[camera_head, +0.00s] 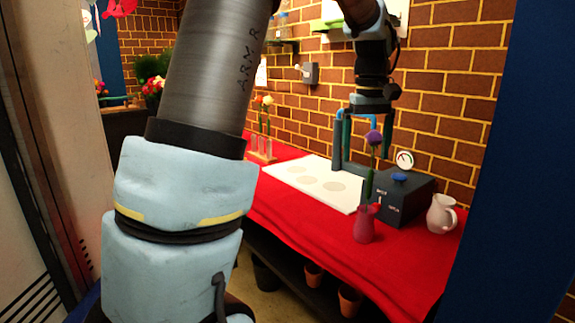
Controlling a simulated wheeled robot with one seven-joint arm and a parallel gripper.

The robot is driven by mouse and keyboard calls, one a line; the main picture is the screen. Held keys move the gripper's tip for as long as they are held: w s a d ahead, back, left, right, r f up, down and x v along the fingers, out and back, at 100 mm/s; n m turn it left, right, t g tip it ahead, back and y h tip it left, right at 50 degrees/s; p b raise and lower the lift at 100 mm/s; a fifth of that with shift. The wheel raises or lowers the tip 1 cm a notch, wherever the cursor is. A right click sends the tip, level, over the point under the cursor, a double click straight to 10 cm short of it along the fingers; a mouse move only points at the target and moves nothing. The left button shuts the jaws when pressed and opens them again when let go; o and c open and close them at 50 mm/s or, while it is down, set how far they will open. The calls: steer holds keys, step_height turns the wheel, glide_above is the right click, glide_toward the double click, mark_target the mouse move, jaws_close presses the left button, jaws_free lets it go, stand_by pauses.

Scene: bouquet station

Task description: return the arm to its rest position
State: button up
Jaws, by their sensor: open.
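My arm fills the left and centre of the view. It goes out of frame at the top and comes back down at the upper right. My gripper (367,146) points down, open, above the back of the red-covered table. A purple flower (373,137) on a green stem shows between or in front of its fingers; I cannot tell which, nor whether they touch. The flower stands upright in a small pink vase (366,223) near the table's front edge.
A dark box with a gauge (410,200) stands right of the vase, beside a white pitcher (441,214). A white board (312,182) lies flat on the red table (400,268). A rack of flowers (262,150) stands at the back left. A brick wall (450,105) closes the back.

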steer(key=s+a+f, duration=0.3)
steer(key=a+f, duration=0.1)
steer(key=a, duration=0.4)
steer(key=s+a+f+m+t, duration=0.1)
steer(key=s+a+f, duration=0.3)
steer(key=a, duration=0.4)
steer(key=s+a+f+m, duration=0.1)
steer(key=s+a+f, duration=0.3)
steer(key=a+f, duration=0.2)
steer(key=shift+s+a+f+p, duration=0.2)
steer(key=shift+a+p, duration=0.2)
steer(key=shift+a, duration=0.75)
